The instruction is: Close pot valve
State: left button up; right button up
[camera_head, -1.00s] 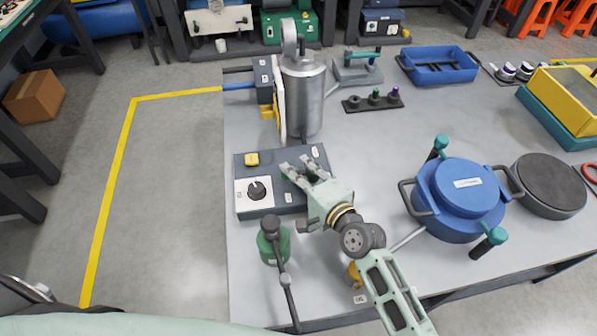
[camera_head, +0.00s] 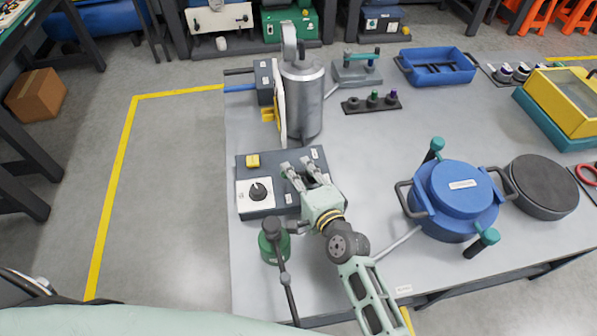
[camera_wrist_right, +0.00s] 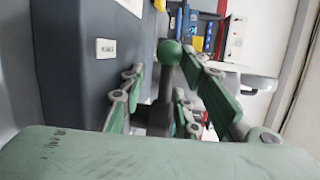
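The blue pot (camera_head: 455,190) with teal-ended clamp handles stands on the right half of the grey table, and a grey pipe (camera_head: 395,243) runs from its lower left. I cannot tell which part is the pot valve. My right gripper (camera_head: 304,167) is open over the right part of the dark control box (camera_head: 278,205). In the right wrist view, a green ball knob (camera_wrist_right: 170,52) on a short stem shows between the spread fingers (camera_wrist_right: 168,95), and I cannot tell whether they touch it.
The control box has a yellow button (camera_head: 253,161) and black dial (camera_head: 258,191). A steel cylinder (camera_head: 302,100) stands behind it, and a green canister (camera_head: 274,246) in front. A black disc (camera_head: 543,185) lies right of the pot. The table between box and pot is mostly clear.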

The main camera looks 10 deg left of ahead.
jog(key=shift+r, duration=0.1)
jog(key=v, duration=1.2)
